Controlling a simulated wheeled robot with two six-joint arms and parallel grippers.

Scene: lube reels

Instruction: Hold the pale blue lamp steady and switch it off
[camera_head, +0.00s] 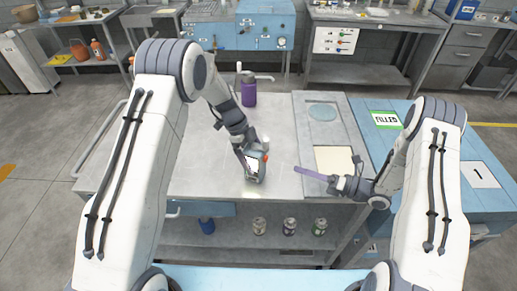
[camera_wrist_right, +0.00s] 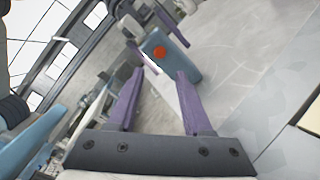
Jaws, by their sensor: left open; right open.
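The pale blue lamp (camera_head: 257,174) stands on the metal worktop, partly hidden by my left gripper (camera_head: 250,160). In the right wrist view the lamp (camera_wrist_right: 184,64) is a blue-grey block with a red button (camera_wrist_right: 160,53) on the face toward me. My left gripper (camera_wrist_right: 150,30) has its purple fingers on either side of the lamp's far end; it is open, and I cannot tell whether they touch. My right gripper (camera_head: 297,170) is open and empty, to the right of the lamp, pointing at it. Its fingertips (camera_wrist_right: 159,73) are short of the red button.
A purple container (camera_head: 248,92) stands toward the back of the worktop. A panel with a round pale blue disc (camera_head: 322,112) and a cream square (camera_head: 334,160) lies to the right. Several cans (camera_head: 289,227) stand on the lower shelf. The worktop's front left is clear.

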